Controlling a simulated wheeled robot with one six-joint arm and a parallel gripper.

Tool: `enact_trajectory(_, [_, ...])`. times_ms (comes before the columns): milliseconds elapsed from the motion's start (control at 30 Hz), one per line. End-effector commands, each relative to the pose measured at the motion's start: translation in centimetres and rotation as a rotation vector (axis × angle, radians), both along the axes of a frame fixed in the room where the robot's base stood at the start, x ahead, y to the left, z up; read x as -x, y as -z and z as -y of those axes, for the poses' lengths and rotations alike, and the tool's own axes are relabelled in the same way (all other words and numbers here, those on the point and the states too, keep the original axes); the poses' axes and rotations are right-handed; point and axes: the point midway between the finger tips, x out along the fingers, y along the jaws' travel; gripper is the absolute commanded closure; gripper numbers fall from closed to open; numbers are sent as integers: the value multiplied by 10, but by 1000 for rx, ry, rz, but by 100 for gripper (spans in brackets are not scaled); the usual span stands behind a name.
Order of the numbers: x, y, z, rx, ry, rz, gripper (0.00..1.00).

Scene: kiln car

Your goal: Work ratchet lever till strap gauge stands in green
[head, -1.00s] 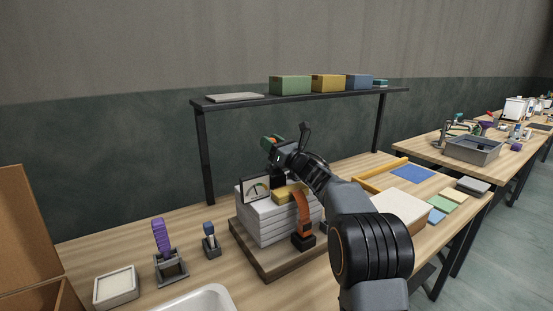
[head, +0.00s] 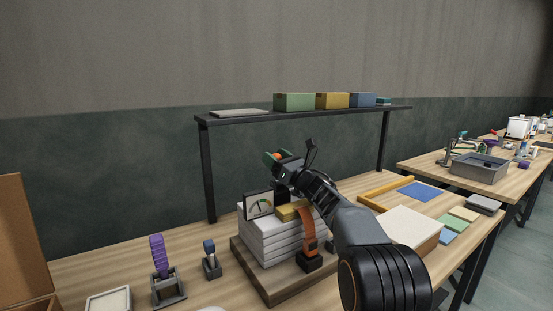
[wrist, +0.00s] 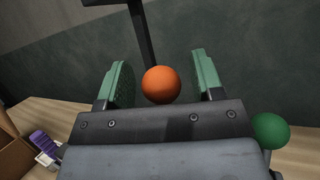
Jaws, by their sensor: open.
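My gripper (head: 279,157) is above the back of a stack of pale slabs (head: 266,239), with its green fingers apart. In the wrist view an orange ball-shaped knob (wrist: 161,85) is between the open fingers (wrist: 161,62), with gaps on both sides. A green ball (wrist: 270,131) is outside the right finger. The gauge (head: 259,205) stands upright at the slabs' left side; its needle is too small to read. An orange strap (head: 307,232) runs down the slabs' front into a dark block (head: 309,261). The lever's shaft is hidden behind my gripper.
The slabs sit on a wooden board (head: 280,290). A black-framed shelf (head: 300,116) with coloured boxes stands behind. A pale slab (head: 412,228) and coloured tiles lie right.

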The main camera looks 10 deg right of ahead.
Motion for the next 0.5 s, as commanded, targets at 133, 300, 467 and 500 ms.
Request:
enact_trajectory(133, [0, 1, 1, 0, 1, -1, 39])
enact_trajectory(300, [11, 8, 11, 0, 3, -2, 39])
enact_trajectory(467, [34, 20, 30, 1, 5, -1, 39])
enact_trajectory(500, [40, 24, 34, 1, 4, -1, 39])
